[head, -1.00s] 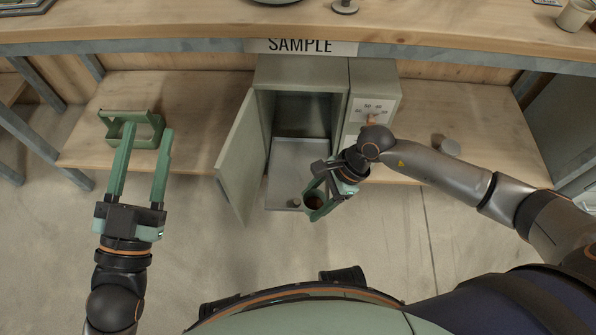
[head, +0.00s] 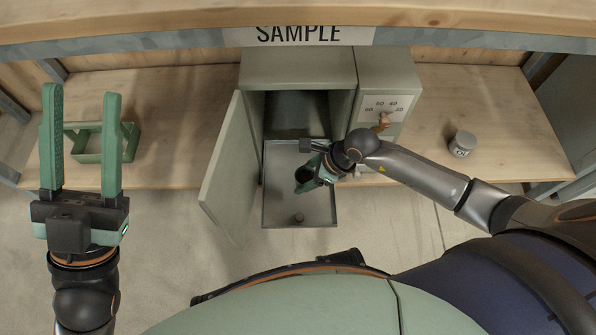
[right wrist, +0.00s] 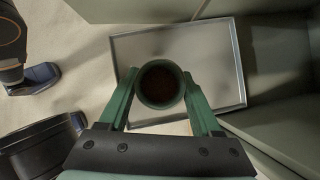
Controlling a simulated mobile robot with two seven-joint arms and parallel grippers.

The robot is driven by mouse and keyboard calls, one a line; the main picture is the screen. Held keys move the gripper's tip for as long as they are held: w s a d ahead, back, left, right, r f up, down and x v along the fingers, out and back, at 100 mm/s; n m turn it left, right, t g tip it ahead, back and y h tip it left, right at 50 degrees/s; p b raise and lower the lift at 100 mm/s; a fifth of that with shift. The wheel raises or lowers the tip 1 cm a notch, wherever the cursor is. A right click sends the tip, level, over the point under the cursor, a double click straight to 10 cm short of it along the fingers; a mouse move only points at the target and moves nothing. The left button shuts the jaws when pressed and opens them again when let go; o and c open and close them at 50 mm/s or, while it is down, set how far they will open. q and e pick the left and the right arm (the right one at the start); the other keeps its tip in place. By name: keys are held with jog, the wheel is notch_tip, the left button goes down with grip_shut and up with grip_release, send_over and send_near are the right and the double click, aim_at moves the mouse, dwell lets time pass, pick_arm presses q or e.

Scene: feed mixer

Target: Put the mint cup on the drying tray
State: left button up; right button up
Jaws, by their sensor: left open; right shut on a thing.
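The mint cup (right wrist: 160,84) holds something dark brown and sits upright between the fingers of my right gripper (right wrist: 159,92). In the head view the cup (head: 305,183) is over the middle of the grey drying tray (head: 283,212), which sticks out of the open cabinet. My right gripper (head: 308,178) is shut on the cup. The cup's base is hidden, so I cannot tell whether it touches the tray. The tray also shows under the cup in the right wrist view (right wrist: 215,60). My left gripper (head: 82,95) is open and empty at the far left.
The cabinet (head: 300,70) has its door (head: 232,165) swung open left of the tray. A small knob-like piece (head: 299,218) is near the tray's front.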

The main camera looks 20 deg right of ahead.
jog(key=w+f+b, duration=0.1)
jog(key=w+f, duration=0.1)
jog(key=w+f+b, duration=0.2)
jog(key=w, duration=0.1)
jog(key=w+f+b, duration=0.1)
jog(key=w+f, duration=0.1)
jog(key=shift+w+d+f, duration=0.15)
jog(key=shift+d+f, duration=0.15)
jog(key=shift+f, duration=0.05)
jog(key=shift+w+f+b, duration=0.15)
jog(key=shift+f+b, duration=0.1)
jog(key=shift+b, duration=0.2)
notch_tip(320, 180, down, 3)
jog(key=shift+f+b, duration=0.1)
jog(key=shift+b, duration=1.05)
pick_arm(q)
notch_tip(320, 180, down, 9)
jog(key=d, duration=0.1)
jog(key=shift+w+g, duration=0.25)
jog(key=shift+g, duration=0.05)
jog(key=shift+d, duration=0.1)
pick_arm(e)
jog(key=o, duration=1.3)
